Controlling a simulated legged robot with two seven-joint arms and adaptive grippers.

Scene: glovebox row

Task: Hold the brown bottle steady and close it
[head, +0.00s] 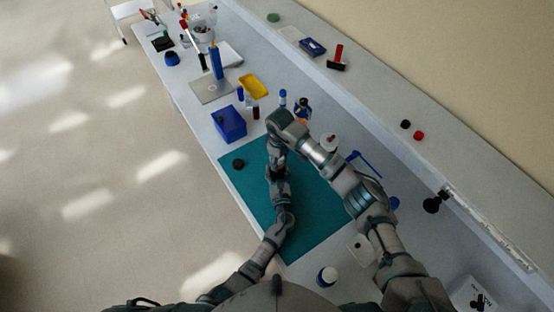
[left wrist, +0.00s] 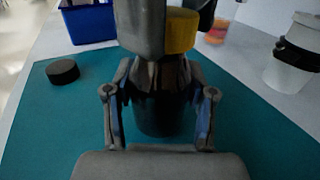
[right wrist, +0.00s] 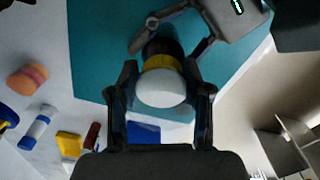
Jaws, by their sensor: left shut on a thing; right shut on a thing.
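The dark brown bottle (left wrist: 160,112) stands upright on the teal mat (left wrist: 240,125) in the left wrist view. My left gripper (left wrist: 160,90) is shut around its body. In the right wrist view the bottle's dark top (right wrist: 162,46) shows just beyond a cap with a yellow side and white top (right wrist: 160,88). My right gripper (right wrist: 162,92) is shut on this cap, above the bottle. The cap's yellow side also shows in the left wrist view (left wrist: 182,30). Whether the cap is seated on the neck is hidden. In the head view my arms cover the bottle.
A loose black cap (head: 238,163) lies on the mat's left part. A blue bin (head: 229,124) and a yellow tray (head: 253,86) stand beyond the mat. A white container with a black band (left wrist: 292,55) stands right of the bottle.

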